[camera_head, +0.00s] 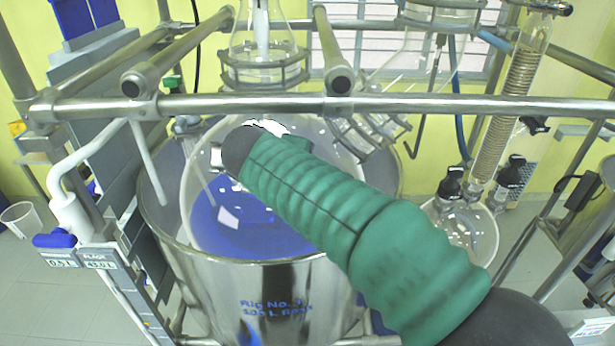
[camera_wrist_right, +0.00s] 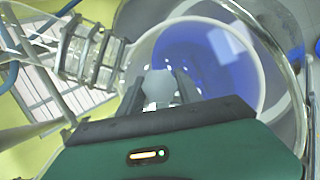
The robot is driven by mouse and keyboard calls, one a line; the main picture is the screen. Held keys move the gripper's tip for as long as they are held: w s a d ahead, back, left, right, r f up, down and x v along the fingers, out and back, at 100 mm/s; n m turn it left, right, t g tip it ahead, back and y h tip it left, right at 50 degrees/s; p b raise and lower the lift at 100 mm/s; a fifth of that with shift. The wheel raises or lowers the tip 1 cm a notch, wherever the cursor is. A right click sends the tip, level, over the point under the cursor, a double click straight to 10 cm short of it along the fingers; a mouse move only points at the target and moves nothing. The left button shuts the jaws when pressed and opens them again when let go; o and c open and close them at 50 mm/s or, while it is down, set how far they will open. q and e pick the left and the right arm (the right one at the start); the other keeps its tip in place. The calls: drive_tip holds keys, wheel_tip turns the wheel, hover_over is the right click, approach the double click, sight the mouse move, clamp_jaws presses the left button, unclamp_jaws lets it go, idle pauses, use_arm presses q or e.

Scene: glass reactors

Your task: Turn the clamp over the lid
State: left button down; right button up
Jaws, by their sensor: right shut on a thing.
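My right arm, in a green sleeve, comes in from the lower right in the head view and ends over the glass reactor vessel (camera_head: 190,205). It hides most of the lid area and the gripper's fingertips there. In the right wrist view my right gripper (camera_wrist_right: 158,88) has its two dark fingers on either side of a pale grey piece, which seems to be the clamp (camera_wrist_right: 158,82). The clamp's exact shape and its fit on the lid cannot be told. The round glass rim (camera_wrist_right: 262,92) lies below and beyond the fingers, with blue inside. My left gripper is out of view.
A horizontal metal bar (camera_head: 420,106) crosses in front of the vessel, close to my arm. A glass flask in a metal collar (camera_head: 263,70) stands above. A flanged glass joint (camera_head: 368,130) is right of the lid. A steel jacket (camera_head: 250,295) surrounds the vessel.

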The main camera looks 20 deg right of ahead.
idle(0.4)
drive_tip(key=o, duration=1.4)
drive_tip(key=shift+c, duration=0.2)
drive_tip(key=shift+s, duration=0.1)
drive_tip(key=b+v, duration=0.1)
drive_tip(key=v, duration=1.6)
drive_tip(key=shift+f, duration=0.15)
